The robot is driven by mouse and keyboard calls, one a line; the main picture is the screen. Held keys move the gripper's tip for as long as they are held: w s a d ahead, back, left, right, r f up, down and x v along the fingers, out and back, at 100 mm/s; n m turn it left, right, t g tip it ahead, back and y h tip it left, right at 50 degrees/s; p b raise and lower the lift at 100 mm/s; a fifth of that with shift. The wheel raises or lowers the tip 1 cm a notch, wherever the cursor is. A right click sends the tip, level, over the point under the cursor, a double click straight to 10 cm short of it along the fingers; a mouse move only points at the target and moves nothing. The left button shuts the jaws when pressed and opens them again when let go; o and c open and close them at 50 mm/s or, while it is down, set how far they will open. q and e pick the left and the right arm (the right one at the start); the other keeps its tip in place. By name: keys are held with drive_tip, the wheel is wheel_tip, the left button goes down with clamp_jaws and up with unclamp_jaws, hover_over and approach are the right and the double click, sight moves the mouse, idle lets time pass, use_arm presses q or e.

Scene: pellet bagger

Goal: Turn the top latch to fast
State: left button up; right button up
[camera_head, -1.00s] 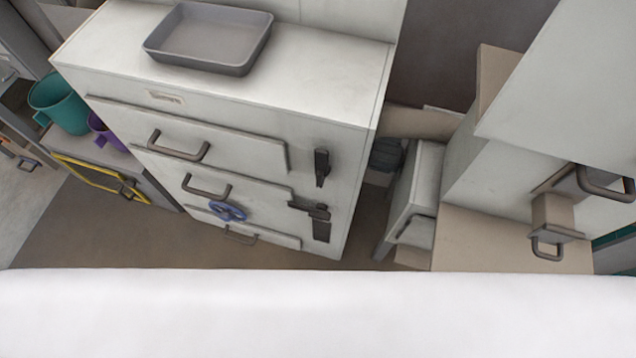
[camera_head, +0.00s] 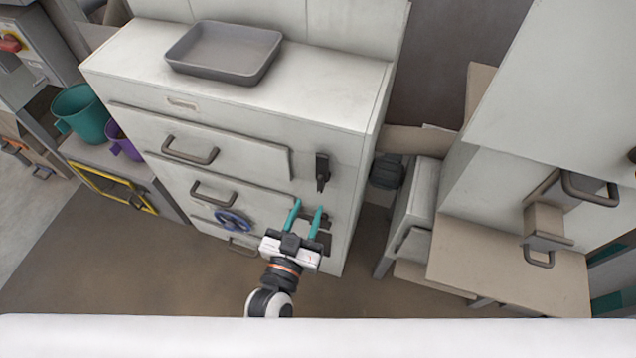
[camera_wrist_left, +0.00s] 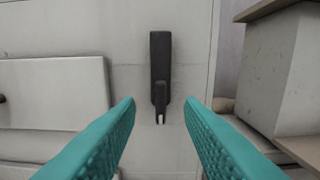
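The top latch (camera_head: 322,172) is a dark upright piece on the right of the white cabinet's front, beside the top drawer panel. In the left wrist view the latch (camera_wrist_left: 160,75) hangs vertically, with its narrow lower end pointing down. My left gripper (camera_head: 308,204) is open, with teal fingers apart, below the latch in the head view. In the left wrist view its fingers (camera_wrist_left: 162,102) stand to either side of the latch's lower end, and nothing is between them in grip. A lower dark latch (camera_head: 318,218) is partly hidden behind the fingers. My right gripper is not in view.
A grey tray (camera_head: 224,52) sits on the cabinet top (camera_head: 320,92). Drawer handles (camera_head: 190,152) and a blue handwheel (camera_head: 233,221) stick out to the left of the gripper. A small white cabinet (camera_head: 418,205) stands to the right. Teal and purple containers are at the left.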

sight(319, 183)
use_arm(q)
drive_tip(key=x, duration=0.7)
drive_tip(key=shift+w+d, duration=0.1)
drive_tip(key=shift+w, duration=0.2)
drive_tip(key=shift+c, duration=0.5)
clamp_jaws()
